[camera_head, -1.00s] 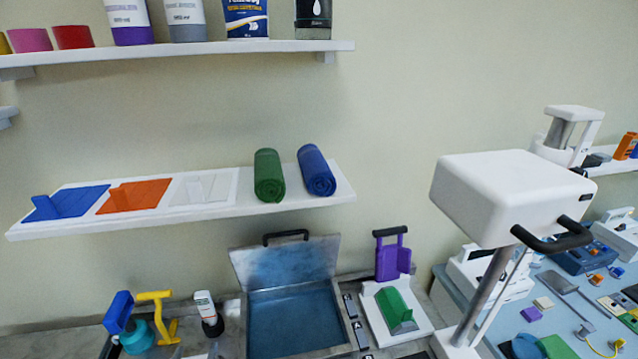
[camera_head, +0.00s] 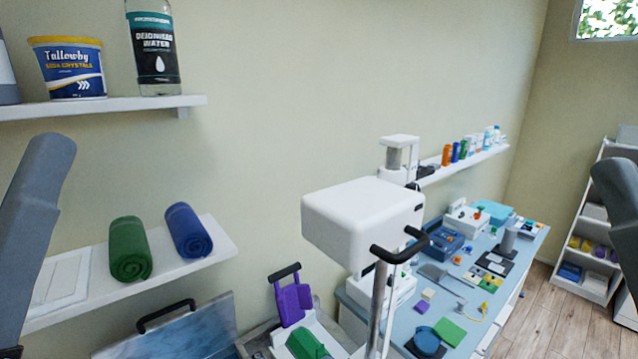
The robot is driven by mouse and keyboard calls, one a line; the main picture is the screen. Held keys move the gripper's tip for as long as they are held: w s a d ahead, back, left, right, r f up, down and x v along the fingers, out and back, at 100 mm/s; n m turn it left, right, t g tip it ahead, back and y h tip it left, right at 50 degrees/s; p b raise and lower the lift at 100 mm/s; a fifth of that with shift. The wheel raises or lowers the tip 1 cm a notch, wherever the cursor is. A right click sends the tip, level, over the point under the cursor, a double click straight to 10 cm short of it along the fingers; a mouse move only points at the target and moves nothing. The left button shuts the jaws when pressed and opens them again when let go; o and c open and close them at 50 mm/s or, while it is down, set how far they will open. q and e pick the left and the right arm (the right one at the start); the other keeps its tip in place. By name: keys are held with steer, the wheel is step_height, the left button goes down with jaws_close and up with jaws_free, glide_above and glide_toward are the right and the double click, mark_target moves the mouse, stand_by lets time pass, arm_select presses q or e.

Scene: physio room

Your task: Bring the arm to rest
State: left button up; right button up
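A grey link of my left arm stands upright at the left edge of the head view, in front of the wall and the lower shelf. A dark grey link of my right arm shows at the right edge, cut off by the frame. Neither gripper is in view, so I cannot see whether they are open, shut or holding anything.
A white machine head with a black handle (camera_head: 366,222) stands on a pole at centre. A lower shelf (camera_head: 75,305) holds green (camera_head: 130,248) and blue (camera_head: 188,230) rolls. A crowded blue worktable (camera_head: 527,250) lies right of centre. Wooden floor (camera_head: 545,320) is clear beyond.

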arm_select(q)
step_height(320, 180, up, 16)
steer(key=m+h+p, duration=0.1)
steer(key=p, duration=1.6)
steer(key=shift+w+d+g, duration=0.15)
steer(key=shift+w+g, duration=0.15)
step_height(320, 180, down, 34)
steer(key=b, duration=3.4)
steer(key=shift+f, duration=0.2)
